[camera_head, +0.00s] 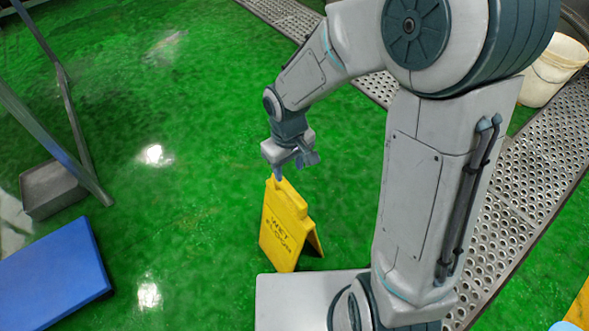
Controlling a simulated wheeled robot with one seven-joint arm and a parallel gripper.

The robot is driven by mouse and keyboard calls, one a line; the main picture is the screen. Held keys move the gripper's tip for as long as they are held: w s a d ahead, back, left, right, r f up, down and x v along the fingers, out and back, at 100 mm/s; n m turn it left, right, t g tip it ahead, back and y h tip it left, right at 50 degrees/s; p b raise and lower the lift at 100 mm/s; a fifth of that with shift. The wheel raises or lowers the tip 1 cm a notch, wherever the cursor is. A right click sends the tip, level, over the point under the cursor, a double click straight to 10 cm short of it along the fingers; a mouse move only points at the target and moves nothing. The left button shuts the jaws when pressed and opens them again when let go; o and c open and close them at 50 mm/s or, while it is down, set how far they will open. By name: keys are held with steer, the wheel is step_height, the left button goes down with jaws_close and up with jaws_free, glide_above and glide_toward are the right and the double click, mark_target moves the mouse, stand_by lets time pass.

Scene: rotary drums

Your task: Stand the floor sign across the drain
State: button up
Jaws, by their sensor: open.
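The floor sign (281,236) is a yellow folding A-frame reading "WET FLOOR". It stands upright with its legs spread on the green floor, left of the drain. The drain (512,198) is a strip of perforated metal grating that runs from the top middle down the right side, partly hidden behind my arm. My gripper (279,172) points down at the top edge of the sign. Its fingers are open and very close to the sign's top; I cannot tell whether they touch it or straddle it.
A white bucket (551,72) stands by the grating at the upper right. A blue flat block (52,278) lies at the lower left, near a grey box (62,187) and metal legs. The green floor left of the sign is wet, shiny and clear. A yellow object (580,308) shows at the lower right.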

steer(key=s+d+r+m+t, duration=0.1)
steer(key=s+d+r+m, duration=0.5)
steer(key=s+d+r, duration=0.4)
steer(key=shift+s+d+r+m, duration=0.15)
steer(key=shift+d+r+m, duration=0.25)
steer(key=shift+d, duration=1.5)
steer(key=shift+r, duration=0.1)
steer(key=shift+c, duration=0.4)
